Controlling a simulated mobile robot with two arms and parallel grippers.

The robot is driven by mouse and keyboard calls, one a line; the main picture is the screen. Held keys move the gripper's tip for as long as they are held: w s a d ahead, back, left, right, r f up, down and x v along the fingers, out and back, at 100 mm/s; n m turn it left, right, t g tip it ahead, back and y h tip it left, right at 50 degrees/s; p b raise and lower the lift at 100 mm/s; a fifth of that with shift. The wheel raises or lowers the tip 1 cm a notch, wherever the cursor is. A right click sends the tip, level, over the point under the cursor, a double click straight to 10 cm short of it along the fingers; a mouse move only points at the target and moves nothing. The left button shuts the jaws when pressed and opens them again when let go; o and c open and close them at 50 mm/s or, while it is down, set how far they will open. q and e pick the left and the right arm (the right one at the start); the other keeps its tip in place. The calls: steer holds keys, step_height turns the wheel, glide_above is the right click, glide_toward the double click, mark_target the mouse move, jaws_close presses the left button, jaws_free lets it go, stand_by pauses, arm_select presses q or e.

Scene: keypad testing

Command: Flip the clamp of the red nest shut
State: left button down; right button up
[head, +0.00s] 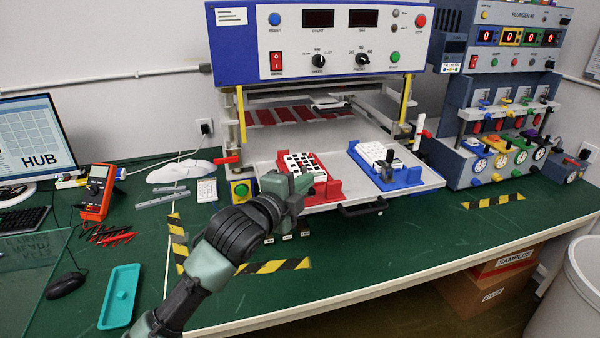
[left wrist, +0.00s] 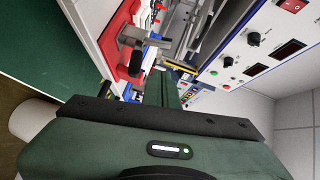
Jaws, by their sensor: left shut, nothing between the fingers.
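The red nest (head: 332,187) sits on the left half of the pulled-out tray (head: 425,182), with a white keypad (head: 300,162) with dark keys in it. My left gripper (head: 306,182) is shut and empty at the nest's front, covering part of it in the head view. The red nest also shows in the left wrist view (left wrist: 111,40). There a clamp with a black grip (left wrist: 136,63) and a metal arm stands at the nest, close to my gripper (left wrist: 170,88). I cannot tell whether they touch. The clamp is hidden in the head view.
A blue nest (head: 410,180) with a white keypad and an upright black-handled clamp stands at the tray's right. The press housing (head: 340,75) rises behind. A tray handle (head: 362,208) juts out in front. A multimeter (head: 96,190) and teal dish (head: 121,295) lie left.

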arm_select(q)
steer(key=shift+w+a+f+p, duration=0.15)
steer(key=shift+w+a, duration=0.05)
steer(key=shift+w, duration=0.45)
steer(key=shift+w+a+f+p, duration=0.1)
steer(key=shift+w+a+f, duration=0.05)
steer(key=shift+w, duration=0.5)
steer(key=shift+w+a+f+p, duration=0.15)
steer(key=shift+w+a, duration=0.05)
steer(key=shift+w, duration=0.45)
